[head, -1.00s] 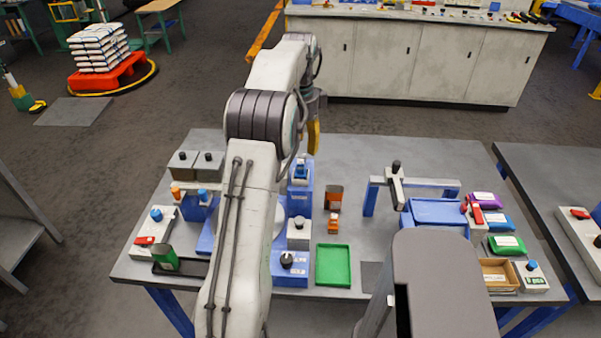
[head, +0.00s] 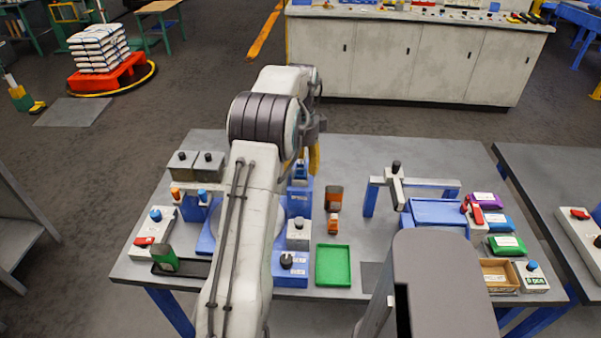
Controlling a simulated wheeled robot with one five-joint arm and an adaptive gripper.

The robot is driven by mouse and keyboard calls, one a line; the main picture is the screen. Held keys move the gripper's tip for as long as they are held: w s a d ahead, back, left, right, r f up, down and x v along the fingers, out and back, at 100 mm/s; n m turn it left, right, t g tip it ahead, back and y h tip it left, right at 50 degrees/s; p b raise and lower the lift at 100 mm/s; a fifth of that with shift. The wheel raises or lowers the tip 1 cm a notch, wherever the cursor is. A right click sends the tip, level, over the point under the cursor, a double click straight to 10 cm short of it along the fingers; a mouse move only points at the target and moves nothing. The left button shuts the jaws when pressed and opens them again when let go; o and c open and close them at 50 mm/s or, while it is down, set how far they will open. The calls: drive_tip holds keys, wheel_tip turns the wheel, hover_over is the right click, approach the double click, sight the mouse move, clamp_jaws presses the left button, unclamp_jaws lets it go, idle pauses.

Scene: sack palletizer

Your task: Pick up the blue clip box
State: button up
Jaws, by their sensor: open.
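My gripper (head: 314,160), with yellow fingers, hangs over the far side of the grey worktable, partly hidden behind my arm. It is open and nothing shows in it. A small blue item (head: 301,171) sits on a blue stand just below and left of the fingers, partly covered by my arm. It may be the blue clip box, but it is too small to tell. The gap between the fingers and this item is hard to judge.
An orange-and-dark container (head: 334,198) and a small orange bottle (head: 333,224) stand right of the stand. A green tray (head: 333,265) lies nearer. A metal frame (head: 412,183) and coloured packets (head: 506,245) are at the right. The table's far middle is clear.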

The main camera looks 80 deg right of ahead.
sight(301, 161)
clamp_jaws()
idle(0.3)
idle(0.3)
drive_tip(key=shift+r, duration=0.4)
wheel_tip(301, 161, up, 3)
drive_tip(key=shift+r, duration=0.2)
drive_tip(key=s+a+r+p, duration=0.5)
drive_tip(key=s+r, duration=0.5)
drive_tip(key=r, duration=0.2)
drive_tip(key=shift+s+a, duration=0.15)
drive_tip(key=shift+s, duration=0.05)
drive_tip(key=shift+f, duration=0.1)
idle(0.4)
